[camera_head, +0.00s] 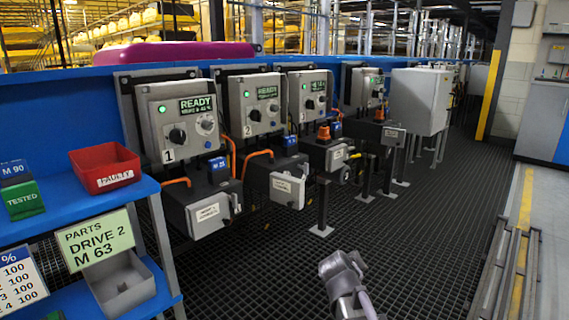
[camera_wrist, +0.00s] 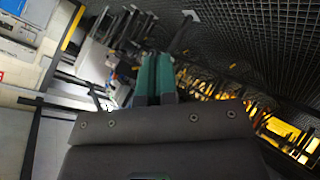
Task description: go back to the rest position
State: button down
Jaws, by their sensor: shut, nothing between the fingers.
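My gripper (camera_wrist: 155,78) shows in the wrist view, with its two teal-faced fingers side by side and closed together. Nothing is held between them. The fingers point out over the dark grid floor, and no object touches them. In the head view, a grey part of my arm shows at the bottom centre, over the grid floor and clear of the stations. The gripper's fingers cannot be made out there.
A row of numbered drive stations, with control box 1 (camera_head: 181,118) nearest, lines the blue conveyor. At the left, a blue shelf holds a red FAULTY bin (camera_head: 104,167) and a grey bin (camera_head: 119,283). Rails (camera_head: 510,272) run at the right.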

jog(key=s+a+r+m+g+y+p, duration=0.1)
jog(key=s+r+m+g+y+p, duration=0.3)
jog(key=s, duration=0.6)
jog(key=s+a+r+g+y+p, duration=0.1)
jog(key=s+g+p, duration=0.45)
jog(key=s, duration=0.45)
notch_tip(320, 180, up, 37)
jog(key=p, duration=3.7)
jog(key=shift+w+d+f+t, duration=0.15)
jog(key=shift+w+d+t, duration=0.2)
